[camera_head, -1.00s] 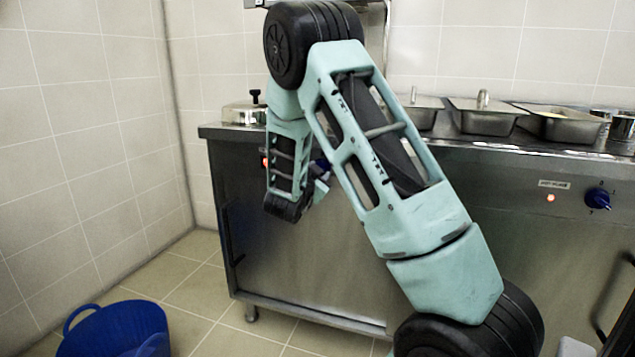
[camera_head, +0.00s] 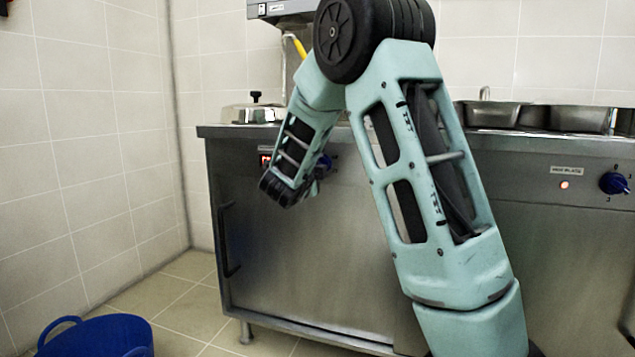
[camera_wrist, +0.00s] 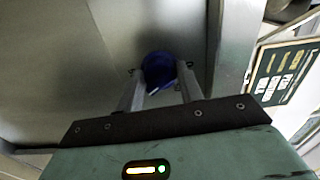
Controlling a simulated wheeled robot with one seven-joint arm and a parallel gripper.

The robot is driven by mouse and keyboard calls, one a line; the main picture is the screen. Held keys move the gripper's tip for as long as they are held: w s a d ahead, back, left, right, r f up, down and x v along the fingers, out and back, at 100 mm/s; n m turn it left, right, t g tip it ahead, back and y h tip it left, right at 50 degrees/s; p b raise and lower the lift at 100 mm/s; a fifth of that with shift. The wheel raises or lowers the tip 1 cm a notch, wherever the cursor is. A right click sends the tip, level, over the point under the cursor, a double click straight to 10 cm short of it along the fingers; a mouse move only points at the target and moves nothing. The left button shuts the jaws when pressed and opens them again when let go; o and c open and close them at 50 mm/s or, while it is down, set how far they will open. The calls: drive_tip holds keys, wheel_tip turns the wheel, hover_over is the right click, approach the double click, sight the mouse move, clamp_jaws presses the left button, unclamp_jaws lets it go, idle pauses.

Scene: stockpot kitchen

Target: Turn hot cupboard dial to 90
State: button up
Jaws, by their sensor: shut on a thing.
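In the head view only a bit of blue dial (camera_head: 326,161) shows beside my wrist. My gripper (camera_wrist: 160,80) is shut on the dial. My arm hides most of the gripper in the head view, and the dial's setting cannot be read.
A second blue dial (camera_head: 614,183) with a red light (camera_head: 564,185) is on the panel at the right. A lidded steel pot (camera_head: 252,112) and steel pans (camera_head: 495,114) stand on the counter. A blue tub (camera_head: 100,337) is on the floor at the lower left.

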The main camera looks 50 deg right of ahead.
drive_tip(key=m+b, duration=0.6)
drive_tip(key=b, duration=0.1)
drive_tip(key=shift+f+b, duration=0.1)
drive_tip(key=shift+b, duration=0.25)
drive_tip(key=shift+m, duration=0.3)
drive_tip(key=o, duration=1)
drive_tip(key=p+v, duration=0.5)
drive_tip(key=v, duration=1.2)
drive_tip(key=shift+a, duration=0.25)
drive_tip(key=shift+s, duration=0.1)
